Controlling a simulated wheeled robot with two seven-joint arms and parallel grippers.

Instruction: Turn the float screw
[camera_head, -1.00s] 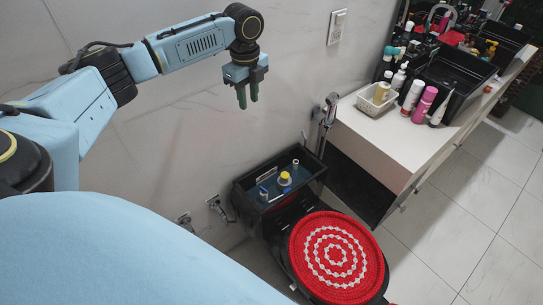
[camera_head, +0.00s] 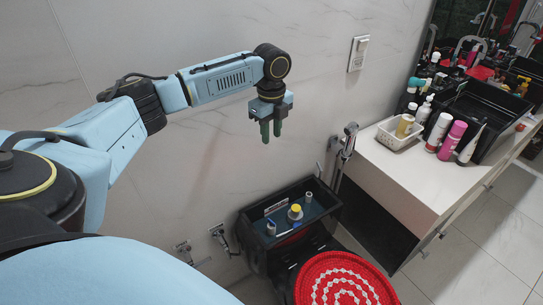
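The open toilet tank (camera_head: 327,203) is black and stands against the wall at lower middle, with water inside. A yellow-capped fitting (camera_head: 295,211) stands near its middle. A pale upright tube (camera_head: 309,198) stands to its right, and a bluish-white piece (camera_head: 271,228) to its left. I cannot tell which of these parts is the float screw. My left gripper (camera_head: 271,136) points down in the air above the tank and slightly left of it, apart from it. Its two dark green fingers have a gap with nothing between them. My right gripper is not in view.
A red and white crocheted lid cover (camera_head: 343,284) lies in front of the tank. A hose sprayer (camera_head: 348,140) hangs on the wall right of it. A white counter (camera_head: 399,175) with bottles and a white basket (camera_head: 393,137) stands right. Wall valves (camera_head: 217,232) sit left.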

